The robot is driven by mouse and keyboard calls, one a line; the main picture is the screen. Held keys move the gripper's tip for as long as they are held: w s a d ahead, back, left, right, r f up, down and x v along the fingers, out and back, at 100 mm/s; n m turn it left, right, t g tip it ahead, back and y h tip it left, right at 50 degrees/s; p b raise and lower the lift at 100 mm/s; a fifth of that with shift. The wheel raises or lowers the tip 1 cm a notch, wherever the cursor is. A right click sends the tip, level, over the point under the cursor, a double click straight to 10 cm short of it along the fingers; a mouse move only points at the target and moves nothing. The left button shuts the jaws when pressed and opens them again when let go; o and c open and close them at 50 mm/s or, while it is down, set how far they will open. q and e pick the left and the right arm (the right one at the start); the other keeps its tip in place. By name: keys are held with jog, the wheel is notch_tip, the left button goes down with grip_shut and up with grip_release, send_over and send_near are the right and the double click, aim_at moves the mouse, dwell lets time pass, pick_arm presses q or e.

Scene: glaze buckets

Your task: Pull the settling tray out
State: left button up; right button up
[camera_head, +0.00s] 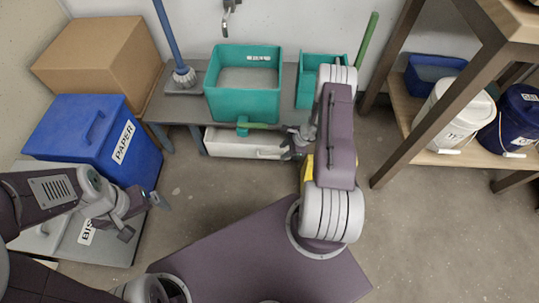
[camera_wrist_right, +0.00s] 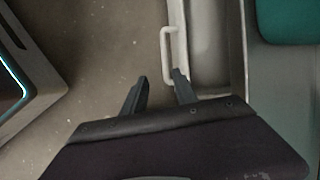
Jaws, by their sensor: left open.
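The settling tray (camera_head: 235,142) is a pale grey, shallow tray under the low grey bench. A white bar handle (camera_head: 268,155) is on its front. In the right wrist view the tray (camera_wrist_right: 207,45) and its handle (camera_wrist_right: 164,52) lie just beyond the fingertips. My right gripper (camera_head: 291,152) is at the right end of the tray, near the handle. Its fingers (camera_wrist_right: 158,77) are apart with nothing gripped; the handle's near end shows between the tips, depth unclear. My left gripper (camera_head: 150,205) is open and empty above the floor, by the blue paper bin.
A teal bucket (camera_head: 243,104) and a smaller teal container (camera_head: 305,91) stand on the bench (camera_head: 180,105). A blue paper bin (camera_head: 75,128) and a cardboard box (camera_head: 105,60) are at left. A wooden shelf (camera_head: 440,158) with buckets is at right. Floor before the tray is clear.

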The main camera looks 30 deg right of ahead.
aim_at(278, 157)
jog(key=shift+m, duration=0.7)
jog(key=b+x, duration=0.2)
jog(key=d+b+x, duration=0.1)
jog(key=x, duration=0.2)
jog(key=b+x, duration=0.2)
jog(key=x, duration=0.1)
jog(key=shift+w+d+f+b, duration=0.15)
jog(key=shift+d+f+b, duration=0.2)
jog(key=shift+f, duration=0.05)
jog(key=shift+w+a+f, duration=0.15)
jog(key=shift+f, duration=0.1)
jog(key=shift+r, duration=0.1)
grip_shut()
